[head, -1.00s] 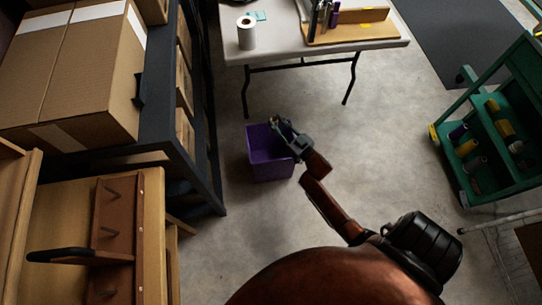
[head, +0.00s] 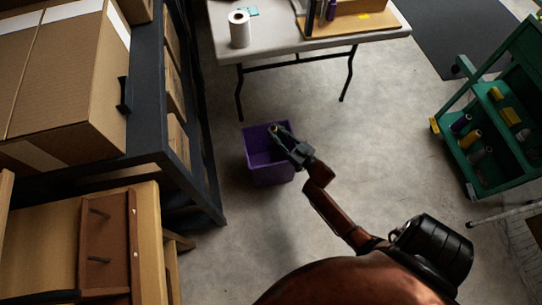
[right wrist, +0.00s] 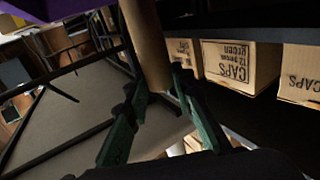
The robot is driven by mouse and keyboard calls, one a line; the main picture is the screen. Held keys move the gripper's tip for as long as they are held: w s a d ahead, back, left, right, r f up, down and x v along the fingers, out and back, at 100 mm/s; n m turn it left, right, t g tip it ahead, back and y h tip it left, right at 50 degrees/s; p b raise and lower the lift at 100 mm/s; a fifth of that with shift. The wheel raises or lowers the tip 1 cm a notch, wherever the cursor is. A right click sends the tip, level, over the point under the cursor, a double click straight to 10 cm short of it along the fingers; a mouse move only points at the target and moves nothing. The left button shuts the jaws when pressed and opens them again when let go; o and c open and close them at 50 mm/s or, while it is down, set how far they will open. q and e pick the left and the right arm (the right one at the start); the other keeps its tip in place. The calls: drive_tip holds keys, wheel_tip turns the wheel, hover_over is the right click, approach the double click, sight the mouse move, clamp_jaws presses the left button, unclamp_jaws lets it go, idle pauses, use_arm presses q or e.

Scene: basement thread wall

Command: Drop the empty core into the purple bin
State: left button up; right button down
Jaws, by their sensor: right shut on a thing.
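The purple bin (head: 272,177) stands on the concrete floor beside the dark shelf, its open top facing up. My right gripper (head: 280,136) is over the bin's right part in the head view. In the right wrist view, my right gripper (right wrist: 157,80) is shut on the empty core (right wrist: 147,40), a plain brown cardboard tube. In the head view the core is very small and mostly hidden by the fingers. A purple corner of the bin (right wrist: 18,10) shows at the upper left of the wrist view. My left gripper is not in view.
A dark shelf (head: 165,150) with cardboard boxes stands left of the bin. A white table (head: 275,45) is behind it, with a white roll (head: 239,29). A green cart (head: 500,120) with thread spools stands at the right. The floor between bin and cart is clear.

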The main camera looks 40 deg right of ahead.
drive_tip(key=c, duration=1.6)
unclamp_jaws()
drive_tip(key=s, duration=1.2)
drive_tip(key=shift+a, duration=0.2)
drive_tip(key=shift+s+f, duration=0.1)
